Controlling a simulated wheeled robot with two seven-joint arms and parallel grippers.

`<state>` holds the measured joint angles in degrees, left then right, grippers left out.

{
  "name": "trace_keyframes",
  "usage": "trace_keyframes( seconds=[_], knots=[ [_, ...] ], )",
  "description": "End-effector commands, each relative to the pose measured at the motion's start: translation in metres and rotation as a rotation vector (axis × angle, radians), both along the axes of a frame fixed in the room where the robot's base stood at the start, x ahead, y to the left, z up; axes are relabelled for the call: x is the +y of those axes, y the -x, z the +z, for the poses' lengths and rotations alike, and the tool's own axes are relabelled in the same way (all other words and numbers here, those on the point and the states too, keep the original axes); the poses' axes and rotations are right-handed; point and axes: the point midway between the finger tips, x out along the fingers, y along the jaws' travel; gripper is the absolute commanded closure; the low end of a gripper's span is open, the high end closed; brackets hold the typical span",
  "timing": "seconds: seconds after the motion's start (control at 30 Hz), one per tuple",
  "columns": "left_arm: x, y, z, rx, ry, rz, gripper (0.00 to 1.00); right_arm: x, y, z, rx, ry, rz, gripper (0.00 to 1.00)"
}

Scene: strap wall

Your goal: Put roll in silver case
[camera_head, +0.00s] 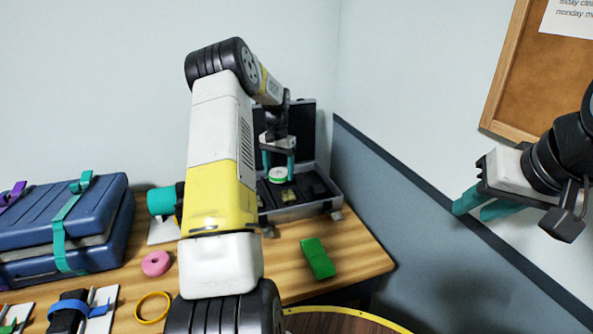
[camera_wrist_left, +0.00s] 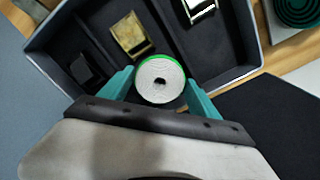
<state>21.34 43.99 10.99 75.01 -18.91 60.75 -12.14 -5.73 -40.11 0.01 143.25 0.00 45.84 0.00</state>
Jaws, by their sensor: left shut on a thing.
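The roll (camera_head: 277,175) is white with a green edge and a dark centre hole. It also shows in the left wrist view (camera_wrist_left: 161,80). My left gripper (camera_head: 278,172) is shut on the roll, with a teal finger on each side of it, and holds it over the open silver case (camera_head: 299,211). The case has a dark lined inside with compartments, and its lid stands up at the back. In the left wrist view the case (camera_wrist_left: 258,35) lies below the roll. My right gripper (camera_head: 480,205) is at the right, away from the table, with its teal fingers pointing left; its gap is unclear.
A brass buckle (camera_wrist_left: 130,36) and a silver buckle (camera_wrist_left: 201,8) lie in the case. A green block (camera_head: 318,258), a pink ring (camera_head: 156,263), a yellow ring (camera_head: 153,307) and a teal roll (camera_head: 161,200) are on the table. A blue case (camera_head: 95,215) stands left.

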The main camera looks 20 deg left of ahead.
Motion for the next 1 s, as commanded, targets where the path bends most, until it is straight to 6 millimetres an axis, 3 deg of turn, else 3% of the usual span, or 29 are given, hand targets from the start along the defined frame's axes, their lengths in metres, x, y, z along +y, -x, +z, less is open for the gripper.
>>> trace_keyframes(
  seconds=[0.2, 0.33, 0.53, 0.9, 0.93, 1.0],
  knots=[
    [0.006, -0.021, -0.002, 0.0, -0.001, -0.001, 0.43, 0.0, 0.0, 0.0, 0.0, 0.0, 0.0, 0.68],
    [0.007, -0.022, -0.009, 0.002, 0.0, -0.001, 0.43, 0.0, 0.0, 0.0, 0.0, 0.0, 0.0, 0.68],
    [0.007, -0.021, -0.035, 0.001, 0.0, 0.0, 0.43, 0.0, 0.0, 0.0, 0.0, 0.0, 0.0, 0.68],
    [0.006, -0.021, -0.04, 0.0, 0.0, -0.001, 0.43, 0.0, 0.0, 0.0, 0.0, 0.0, 0.0, 0.68],
    [0.006, -0.021, -0.04, 0.0, 0.0, -0.001, 0.25, 0.0, 0.0, 0.0, 0.0, 0.0, 0.0, 0.68],
    [0.006, -0.021, -0.04, 0.0, 0.0, -0.001, 0.2, 0.0, 0.0, 0.0, 0.0, 0.0, 0.0, 0.68]
  ],
)
